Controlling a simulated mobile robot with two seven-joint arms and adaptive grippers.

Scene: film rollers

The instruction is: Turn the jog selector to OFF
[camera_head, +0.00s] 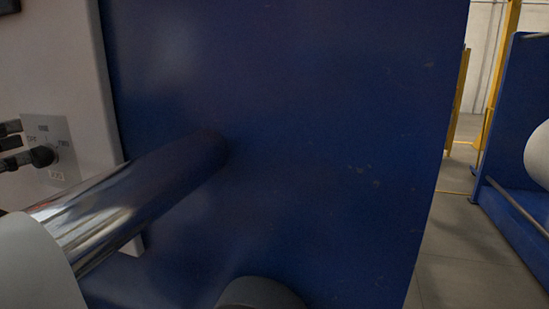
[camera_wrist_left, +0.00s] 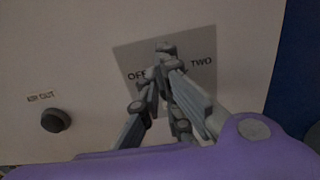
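The jog selector's grey square plate (camera_head: 62,133) is on the pale panel at the left of the head view. A dark round knob (camera_head: 42,156) stands out from it. In the left wrist view the plate (camera_wrist_left: 205,45) carries labels that read like OFF at left and TWO at right. My left gripper (camera_head: 20,147) comes in from the left edge at the knob. In the left wrist view its fingers (camera_wrist_left: 164,80) converge at the middle of the plate, hiding much of the selector. Contact and the selector's setting are unclear. My right gripper is not in view.
A shiny metal roller (camera_head: 140,200) juts from the large blue side plate (camera_head: 300,130), just right of and below the selector. A dark round button (camera_wrist_left: 55,120) with a small label sits left of the plate. Open floor (camera_head: 460,255) lies at far right.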

